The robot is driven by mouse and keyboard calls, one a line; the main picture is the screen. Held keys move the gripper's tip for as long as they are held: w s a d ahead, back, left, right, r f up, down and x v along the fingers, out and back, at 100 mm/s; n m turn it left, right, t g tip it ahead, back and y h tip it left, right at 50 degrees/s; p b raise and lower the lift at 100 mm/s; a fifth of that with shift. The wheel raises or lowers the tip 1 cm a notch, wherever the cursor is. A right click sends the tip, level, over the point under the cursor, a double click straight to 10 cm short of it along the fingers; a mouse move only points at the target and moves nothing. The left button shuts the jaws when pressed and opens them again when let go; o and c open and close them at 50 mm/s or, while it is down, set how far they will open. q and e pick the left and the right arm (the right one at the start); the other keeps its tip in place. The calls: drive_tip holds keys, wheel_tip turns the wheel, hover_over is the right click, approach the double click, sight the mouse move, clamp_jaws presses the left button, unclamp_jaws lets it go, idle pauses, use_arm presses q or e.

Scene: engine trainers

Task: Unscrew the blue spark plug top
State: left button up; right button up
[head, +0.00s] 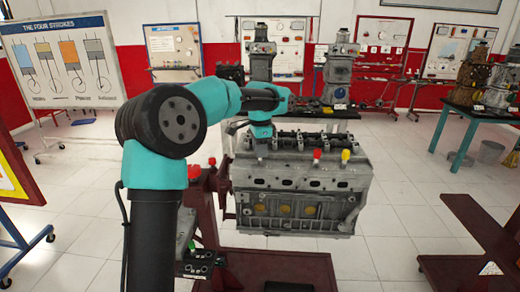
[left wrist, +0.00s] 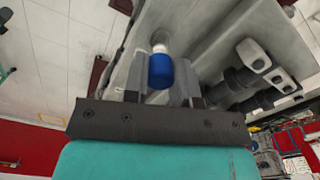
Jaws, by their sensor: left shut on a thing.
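The blue spark plug top (left wrist: 160,70) shows in the left wrist view, with a pale end against the grey engine. My left gripper (left wrist: 161,86) has one finger on each side of it and is shut on it. In the head view the left gripper (head: 262,143) points down at the left part of the engine's top. The blue top cannot be made out there behind the gripper and arm. The engine block (head: 290,183) is on a dark red stand (head: 212,225). A red top (head: 317,154) and a yellow top (head: 345,155) stand on its right part. My right gripper is not in view.
Two more red tops or knobs (head: 194,173) are left of the engine, near my arm. A dark table (head: 345,113) with engine parts stands behind it. Another dark red stand (head: 470,235) is at right. White floor is open between them.

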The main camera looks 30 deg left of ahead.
use_arm(q)
drive_tip(key=n, duration=1.4)
drive_tip(key=shift+n, duration=0.3)
drive_tip(key=n, duration=0.4)
drive_tip(key=shift+n, duration=0.3)
drive_tip(key=n, duration=0.4)
drive_tip(key=shift+n, duration=0.4)
drive_tip(key=o, duration=0.9)
drive_tip(key=shift+o, duration=0.2)
